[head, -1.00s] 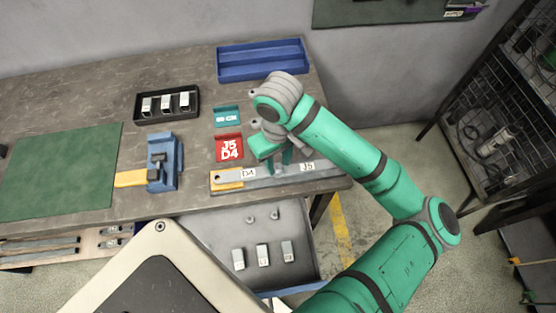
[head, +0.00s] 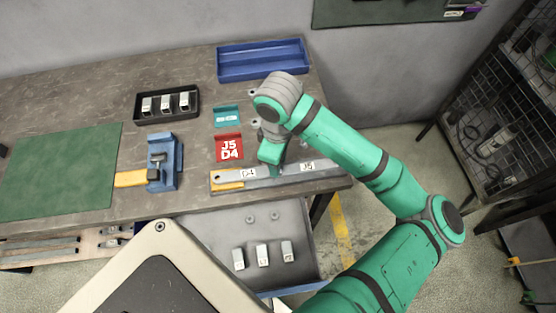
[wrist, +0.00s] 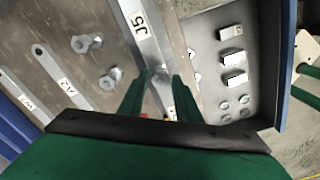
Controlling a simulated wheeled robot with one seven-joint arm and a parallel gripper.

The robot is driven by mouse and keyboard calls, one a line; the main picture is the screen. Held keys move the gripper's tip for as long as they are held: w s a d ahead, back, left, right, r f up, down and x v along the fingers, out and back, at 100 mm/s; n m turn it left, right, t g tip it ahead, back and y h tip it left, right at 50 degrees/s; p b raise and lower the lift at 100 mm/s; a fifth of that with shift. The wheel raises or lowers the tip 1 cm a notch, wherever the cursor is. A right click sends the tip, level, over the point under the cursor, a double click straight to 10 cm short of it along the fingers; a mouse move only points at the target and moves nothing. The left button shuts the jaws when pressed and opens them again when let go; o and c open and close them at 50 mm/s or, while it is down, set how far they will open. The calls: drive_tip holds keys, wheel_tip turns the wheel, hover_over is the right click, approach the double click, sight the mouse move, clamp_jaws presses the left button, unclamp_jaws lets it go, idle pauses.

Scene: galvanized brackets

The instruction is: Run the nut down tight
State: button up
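A grey metal strip labelled J5 (head: 312,167) lies along the bench's front edge, overlapping a strip labelled D4 (head: 234,182) with a yellow end. In the wrist view the J5 strip (wrist: 141,25) runs down between my fingers. A small metal nut or bolt end (wrist: 160,76) stands at the joint, between the fingertips. My gripper (head: 274,172) points down over the joint; in the wrist view its two green fingers (wrist: 161,76) stand apart on either side of the nut, with a slight gap showing. Its threads and how far it sits down are too small to tell.
A red J5 D4 card (head: 229,147) and a teal card (head: 227,117) lie behind the strips. Loose bolts (wrist: 86,43) lie beside the joint. A blue clamp-like fixture (head: 165,160) stands left. An open drawer (head: 215,270) with labelled blocks sits below the front edge.

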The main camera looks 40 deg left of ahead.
drive_tip(key=n, duration=0.5)
drive_tip(key=shift+n, duration=3.4)
clamp_jaws()
